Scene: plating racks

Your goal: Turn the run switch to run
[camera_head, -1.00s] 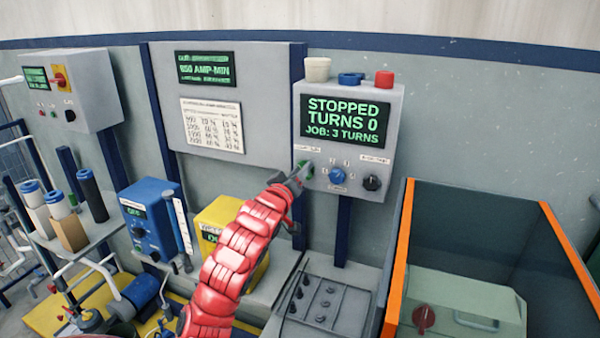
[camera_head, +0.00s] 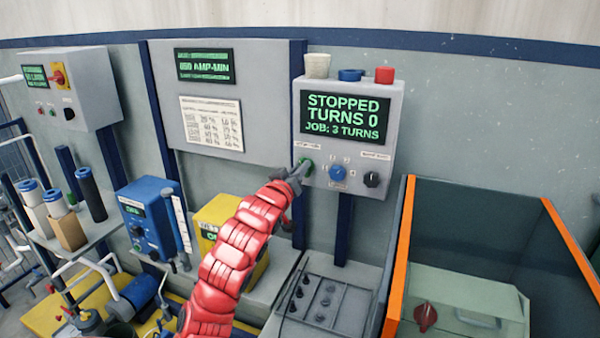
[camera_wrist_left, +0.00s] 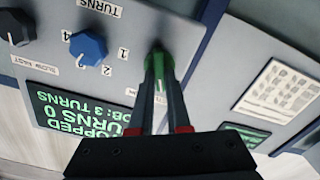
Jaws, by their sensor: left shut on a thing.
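The control box (camera_head: 392,172) on the wall has a display (camera_head: 345,117) reading STOPPED, TURNS 0, JOB: 3 TURNS. The green run switch (camera_head: 307,167) is at the lower left of its face, beside the blue turns knob (camera_head: 338,173) and a black knob (camera_head: 371,180). My left gripper (camera_head: 299,174) reaches it from the lower left. In the left wrist view, which is upside down, the left gripper (camera_wrist_left: 160,75) is shut on the green switch (camera_wrist_left: 160,57), one finger on each side. The switch's pointing direction is partly hidden. My right gripper is not in view.
White, blue and red cups (camera_head: 351,75) stand on top of the box. An orange-edged bin (camera_head: 401,250) is at the right. A grey panel with knobs (camera_head: 325,300) lies below, and a yellow unit (camera_head: 216,212) stands left of it. The wall right of the box is clear.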

